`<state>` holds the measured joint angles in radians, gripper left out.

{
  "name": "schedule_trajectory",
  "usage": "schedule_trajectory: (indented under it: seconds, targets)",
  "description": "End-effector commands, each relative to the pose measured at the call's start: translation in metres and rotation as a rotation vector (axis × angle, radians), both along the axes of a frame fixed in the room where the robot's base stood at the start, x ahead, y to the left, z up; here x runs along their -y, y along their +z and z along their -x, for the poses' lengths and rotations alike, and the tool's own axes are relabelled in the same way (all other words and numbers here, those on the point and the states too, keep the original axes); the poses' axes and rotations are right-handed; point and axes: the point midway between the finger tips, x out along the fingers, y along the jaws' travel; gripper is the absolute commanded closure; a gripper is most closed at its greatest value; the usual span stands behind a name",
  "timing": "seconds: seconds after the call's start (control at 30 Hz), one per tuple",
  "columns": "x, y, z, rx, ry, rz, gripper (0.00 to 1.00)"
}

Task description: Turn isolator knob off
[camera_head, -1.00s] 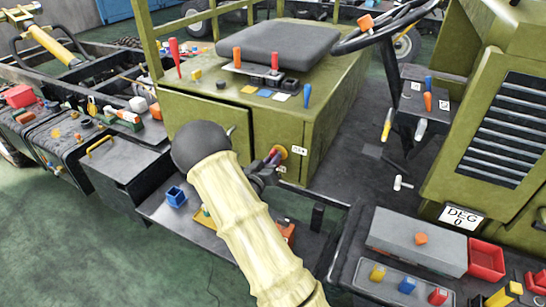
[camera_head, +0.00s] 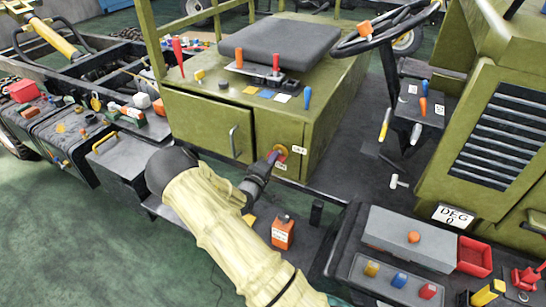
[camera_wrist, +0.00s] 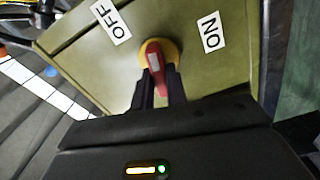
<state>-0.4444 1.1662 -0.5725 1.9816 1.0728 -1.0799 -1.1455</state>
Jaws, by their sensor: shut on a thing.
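The isolator knob is a red handle on a round yellow base, on the olive green box below the seat. It shows in the head view (camera_head: 280,151) and large in the wrist view (camera_wrist: 155,60). My gripper (camera_head: 268,163) reaches it from the front left. In the wrist view the two dark fingers (camera_wrist: 161,88) stand on either side of the red handle, shut on it. An OFF label (camera_wrist: 111,22) is left of the knob and an ON label (camera_wrist: 211,32) is right of it. The handle's lower part is partly hidden between the fingers.
The olive box (camera_head: 205,127) has a door with a grey handle (camera_head: 234,142). An orange container (camera_head: 283,232) stands on the ledge below my gripper. A grey box (camera_head: 410,238) and a red bin (camera_head: 475,256) are at the lower right.

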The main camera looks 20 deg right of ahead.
Motion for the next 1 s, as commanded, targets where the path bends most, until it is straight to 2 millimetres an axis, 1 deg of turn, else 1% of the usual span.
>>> schedule_trajectory:
  seconds: [0.03,0.2,0.4,0.9,0.93,1.0]
  targets:
    - [-0.0024,0.0013,-0.0014,-0.028,0.006,0.024,1.00]
    - [-0.0020,-0.0002,-0.0011,-0.115,0.005,0.091,1.00]
    - [-0.0022,-0.0010,-0.0013,-0.175,0.005,0.138,1.00]
    - [-0.0020,-0.0023,-0.0011,-0.198,0.005,0.153,1.00]
    - [-0.0020,-0.0023,-0.0011,-0.198,0.005,0.153,0.83]
    - [-0.0018,-0.0022,-0.0010,-0.197,0.004,0.152,0.70]
